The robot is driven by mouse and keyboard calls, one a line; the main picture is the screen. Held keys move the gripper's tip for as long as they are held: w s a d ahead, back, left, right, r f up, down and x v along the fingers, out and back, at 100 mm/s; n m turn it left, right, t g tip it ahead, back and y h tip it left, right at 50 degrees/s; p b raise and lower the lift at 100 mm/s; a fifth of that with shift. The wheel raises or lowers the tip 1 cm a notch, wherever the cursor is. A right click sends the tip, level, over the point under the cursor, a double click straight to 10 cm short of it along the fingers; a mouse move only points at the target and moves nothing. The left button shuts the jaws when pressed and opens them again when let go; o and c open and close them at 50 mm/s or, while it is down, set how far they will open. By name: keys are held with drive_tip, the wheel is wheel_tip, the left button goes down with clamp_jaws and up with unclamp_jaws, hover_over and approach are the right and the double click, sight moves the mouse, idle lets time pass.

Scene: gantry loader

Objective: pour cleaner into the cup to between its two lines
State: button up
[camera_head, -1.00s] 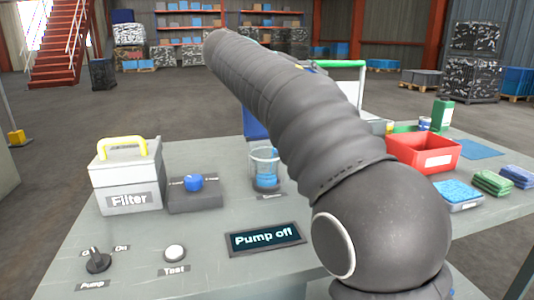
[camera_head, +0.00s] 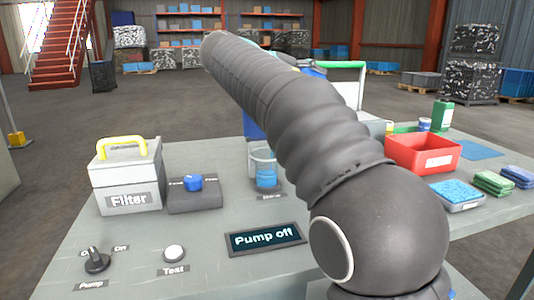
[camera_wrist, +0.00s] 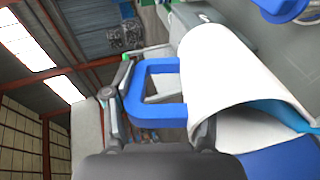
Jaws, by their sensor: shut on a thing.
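The clear cup (camera_head: 263,170) stands on the bench in the head view, left of my arm, with blue liquid in its lower part. Its two lines are too small to make out. In the wrist view, my gripper (camera_wrist: 157,118) is shut on the blue handle (camera_wrist: 140,95) of a white container (camera_wrist: 225,62), which lies tilted in the picture. A lighter blue patch shows along the container's lower right side. In the head view my arm hides my gripper and most or all of the container, so its mouth is not seen.
A Filter box (camera_head: 127,180) with a yellow handle, a blue knob (camera_head: 193,183), a Pump switch (camera_head: 97,261), a Test button (camera_head: 174,253) and a "Pump off" display (camera_head: 264,239) surround the cup. A red bin (camera_head: 423,153), a blue sponge (camera_head: 457,194) and cloths are at right.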

drive_tip(key=shift+d+r+p, duration=0.1)
drive_tip(key=shift+d+p, duration=0.05)
drive_tip(key=shift+p, duration=0.5)
clamp_jaws()
drive_tip(key=f+g+y+p, duration=0.1)
drive_tip(key=p, duration=0.1)
drive_tip(key=w+d+f+y+p, duration=0.1)
drive_tip(key=y+p, duration=0.1)
drive_tip(key=shift+d+f+g, duration=0.2)
drive_tip(key=shift+f+g, duration=0.1)
drive_tip(key=shift+g, duration=0.1)
unclamp_jaws()
drive_tip(key=shift+f, duration=0.35)
drive_tip(key=y+p, duration=0.1)
drive_tip(key=p, duration=0.1)
drive_tip(key=shift+w+d+r+g+p, duration=0.1)
drive_tip(key=shift+g+p, duration=0.2)
clamp_jaws()
drive_tip(key=shift+d+f+y, duration=0.1)
drive_tip(key=shift+f+y, duration=0.2)
drive_tip(key=shift+w, duration=0.1)
drive_tip(key=shift+d+g, duration=0.15)
drive_tip(key=shift+g, duration=0.15)
